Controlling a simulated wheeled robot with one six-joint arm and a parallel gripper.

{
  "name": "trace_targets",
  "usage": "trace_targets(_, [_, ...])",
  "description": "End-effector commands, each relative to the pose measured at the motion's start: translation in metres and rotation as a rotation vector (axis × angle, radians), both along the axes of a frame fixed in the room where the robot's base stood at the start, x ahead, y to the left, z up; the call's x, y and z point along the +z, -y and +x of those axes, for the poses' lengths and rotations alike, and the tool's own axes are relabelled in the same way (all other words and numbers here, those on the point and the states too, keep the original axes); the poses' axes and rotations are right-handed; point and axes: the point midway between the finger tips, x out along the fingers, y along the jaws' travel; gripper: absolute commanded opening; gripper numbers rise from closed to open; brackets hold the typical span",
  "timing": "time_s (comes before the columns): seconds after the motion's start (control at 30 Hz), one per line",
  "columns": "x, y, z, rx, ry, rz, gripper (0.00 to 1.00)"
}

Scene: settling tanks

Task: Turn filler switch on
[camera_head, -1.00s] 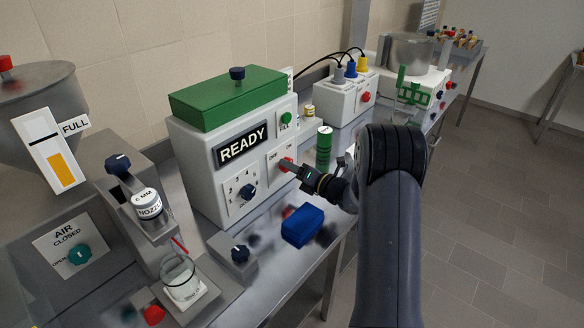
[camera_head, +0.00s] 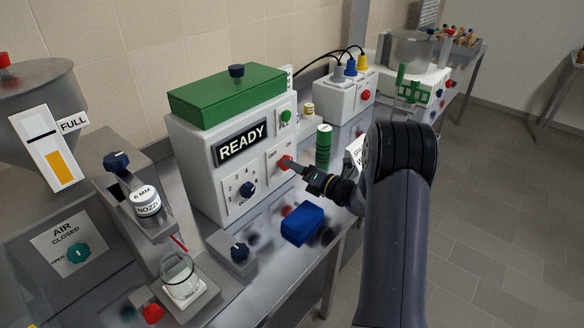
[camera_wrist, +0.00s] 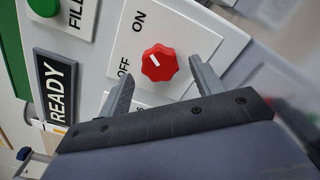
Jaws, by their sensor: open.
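The filler switch is a red round knob (camera_head: 285,162) on the front of the white machine with the READY display (camera_head: 241,145). In the wrist view the red knob (camera_wrist: 159,63) sits between OFF and ON labels. It has a short white mark; which label the mark points to is hard to tell. My gripper (camera_head: 295,167) is at the knob, and in the wrist view my gripper (camera_wrist: 164,75) is open with one finger on each side of it. Gaps show between the knob and both fingers, so it is not gripped.
A dark-blue numbered dial (camera_head: 248,190) and a green FILL button (camera_head: 286,117) are on the same machine. A blue block (camera_head: 302,223) lies on the bench below my gripper. A dark-green cylinder (camera_head: 323,146) stands behind my gripper. Floor at the right is clear.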

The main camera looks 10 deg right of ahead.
Motion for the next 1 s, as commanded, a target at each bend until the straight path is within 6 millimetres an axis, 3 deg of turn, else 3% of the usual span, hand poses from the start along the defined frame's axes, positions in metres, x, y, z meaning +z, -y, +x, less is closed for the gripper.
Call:
trace_targets(0.2, [-0.002, 0.030, -0.036, -0.004, 0.000, 0.000, 0.63])
trace_targets(0.43, [-0.001, 0.049, -0.061, -0.003, 0.000, -0.001, 0.63])
trace_targets(1.0, [0.000, 0.048, -0.061, 0.001, 0.000, 0.000, 0.63])
